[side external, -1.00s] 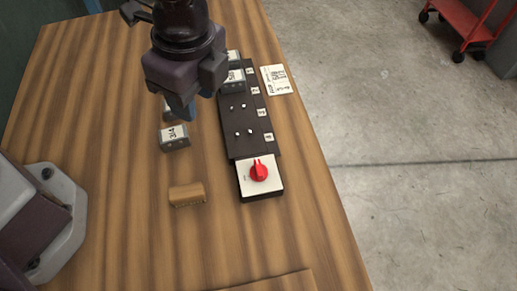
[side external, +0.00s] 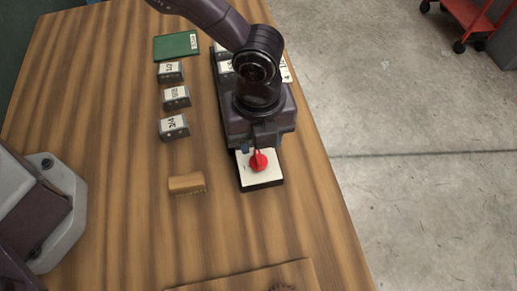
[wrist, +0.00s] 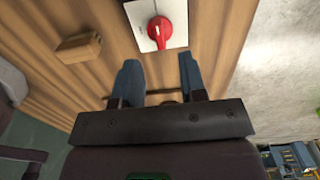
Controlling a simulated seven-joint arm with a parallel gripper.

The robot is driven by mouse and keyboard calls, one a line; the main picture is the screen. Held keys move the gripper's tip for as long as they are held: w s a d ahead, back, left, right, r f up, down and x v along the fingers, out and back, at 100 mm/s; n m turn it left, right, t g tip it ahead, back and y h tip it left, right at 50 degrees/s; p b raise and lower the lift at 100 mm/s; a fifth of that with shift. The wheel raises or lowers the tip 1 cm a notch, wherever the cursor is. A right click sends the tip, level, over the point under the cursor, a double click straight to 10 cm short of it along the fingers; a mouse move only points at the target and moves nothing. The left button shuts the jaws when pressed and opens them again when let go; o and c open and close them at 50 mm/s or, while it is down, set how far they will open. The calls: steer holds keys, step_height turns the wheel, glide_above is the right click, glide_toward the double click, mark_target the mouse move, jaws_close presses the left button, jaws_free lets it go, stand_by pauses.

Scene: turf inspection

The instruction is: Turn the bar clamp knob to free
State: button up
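The red knob (side external: 258,162) sits on a white plate (side external: 265,180) on top of a dark box at the near end of the dark board. It also shows in the wrist view (wrist: 160,31), with a light pointer mark; the plate's lettering is too small to read. My gripper (side external: 260,147) is just behind the knob in the side view, close above the board. In the wrist view its two blue fingers (wrist: 160,68) are spread apart with nothing between them, and the knob lies beyond their tips. I cannot tell whether a finger touches the knob.
A wooden block (side external: 187,183) lies left of the knob. Several grey labelled blocks (side external: 174,127) stand in a column behind it, with a green booklet (side external: 176,46) farther back. My arm hides most of the dark board. A wooden board (side external: 250,279) lies at the near edge.

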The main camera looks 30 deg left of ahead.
mark_target(259, 156)
step_height(259, 156, down, 6)
steer(key=shift+r, duration=0.15)
jaws_close()
